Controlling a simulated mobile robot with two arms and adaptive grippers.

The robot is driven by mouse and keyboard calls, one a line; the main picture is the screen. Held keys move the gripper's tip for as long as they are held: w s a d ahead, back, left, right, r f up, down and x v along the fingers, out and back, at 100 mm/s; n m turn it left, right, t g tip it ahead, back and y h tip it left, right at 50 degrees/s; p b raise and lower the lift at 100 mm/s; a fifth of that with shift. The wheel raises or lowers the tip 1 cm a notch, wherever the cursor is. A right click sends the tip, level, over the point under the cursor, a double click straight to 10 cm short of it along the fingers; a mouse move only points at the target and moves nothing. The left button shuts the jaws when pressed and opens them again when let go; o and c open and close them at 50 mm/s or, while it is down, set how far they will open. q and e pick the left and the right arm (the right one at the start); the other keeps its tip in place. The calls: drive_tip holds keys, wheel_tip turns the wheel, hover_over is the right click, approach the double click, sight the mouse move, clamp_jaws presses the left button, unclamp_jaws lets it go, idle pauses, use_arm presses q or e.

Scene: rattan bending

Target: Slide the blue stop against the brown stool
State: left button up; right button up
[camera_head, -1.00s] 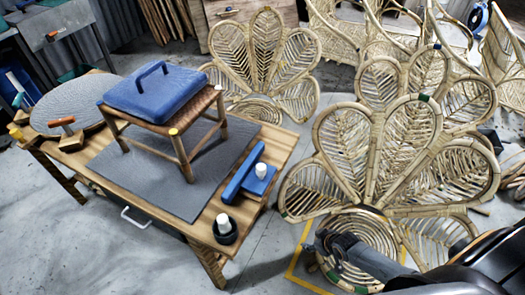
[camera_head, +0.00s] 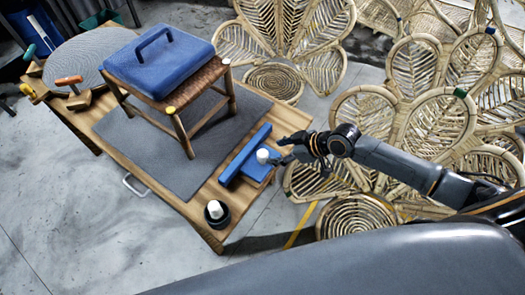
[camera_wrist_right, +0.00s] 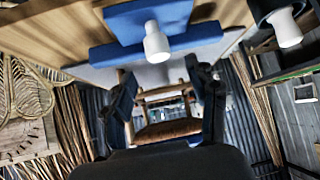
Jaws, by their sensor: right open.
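The blue stop (camera_head: 246,152) lies on the right part of the wooden table. It has a long bar and a plate with a white knob (camera_head: 263,156). My right gripper (camera_head: 281,150) is just right of the white knob, open and empty. In the right wrist view the stop (camera_wrist_right: 196,40) and knob (camera_wrist_right: 157,42) show above the open fingers (camera_wrist_right: 162,92). My left gripper is out of view.
A white knob on a black round base (camera_head: 216,212) stands near the table's front corner. Clamps with orange (camera_head: 68,80) and green handles are by a round grey mat (camera_head: 85,60) at the left. Rattan chair backs (camera_head: 435,120) stand behind my right arm.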

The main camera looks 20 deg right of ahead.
sight(264, 154)
drive_tip(key=x, duration=0.8)
drive_tip(key=shift+w+d+f+p, duration=0.1)
drive_tip(key=shift+p, duration=0.2)
clamp_jaws()
